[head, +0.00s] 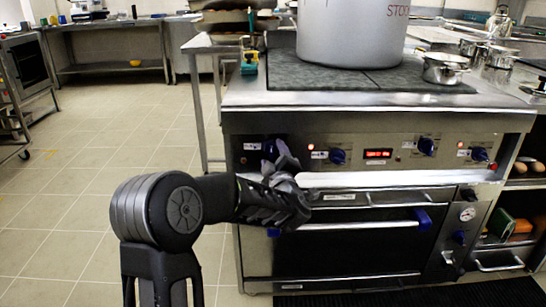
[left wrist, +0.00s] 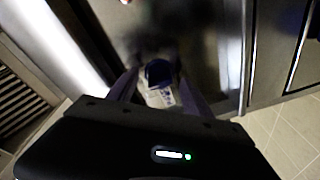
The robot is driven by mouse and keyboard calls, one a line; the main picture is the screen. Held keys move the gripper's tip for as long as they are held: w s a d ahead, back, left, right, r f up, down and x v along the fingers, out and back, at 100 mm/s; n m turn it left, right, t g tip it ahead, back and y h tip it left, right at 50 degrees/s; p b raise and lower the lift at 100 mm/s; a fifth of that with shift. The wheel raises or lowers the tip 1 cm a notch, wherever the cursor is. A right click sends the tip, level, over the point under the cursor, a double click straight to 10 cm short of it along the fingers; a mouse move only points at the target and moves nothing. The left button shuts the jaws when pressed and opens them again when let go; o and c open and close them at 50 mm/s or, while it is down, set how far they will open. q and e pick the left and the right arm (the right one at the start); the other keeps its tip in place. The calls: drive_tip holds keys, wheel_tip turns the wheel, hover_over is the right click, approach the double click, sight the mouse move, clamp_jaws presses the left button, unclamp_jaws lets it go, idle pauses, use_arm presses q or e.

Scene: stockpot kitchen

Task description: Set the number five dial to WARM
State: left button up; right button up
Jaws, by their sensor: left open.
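The stove front (head: 400,142) carries several blue dials, and their numbers are too small to read. My left gripper (head: 283,158) is in front of the left end of this panel and partly hides the leftmost dial. In the left wrist view, a dark blue dial (left wrist: 158,72) with a pale, marked base (left wrist: 162,95) sits between the open fingers of the same gripper (left wrist: 160,90). I cannot tell whether the fingers touch it. Other dials are the second dial (head: 338,156), a third dial (head: 427,146), a right dial (head: 479,154) and a lower dial (head: 460,237). My right gripper is out of view.
A big stockpot (head: 352,35) stands on the dark cooktop (head: 290,75). Small metal pans (head: 443,68) stand at its right. The oven door handle (head: 345,226) with blue ends runs below the panel. The tiled floor (head: 90,200) at left is clear.

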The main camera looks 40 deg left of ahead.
use_arm(q)
drive_tip(key=shift+w+a, duration=0.45)
drive_tip(key=shift+w, duration=0.05)
clamp_jaws()
idle(0.3)
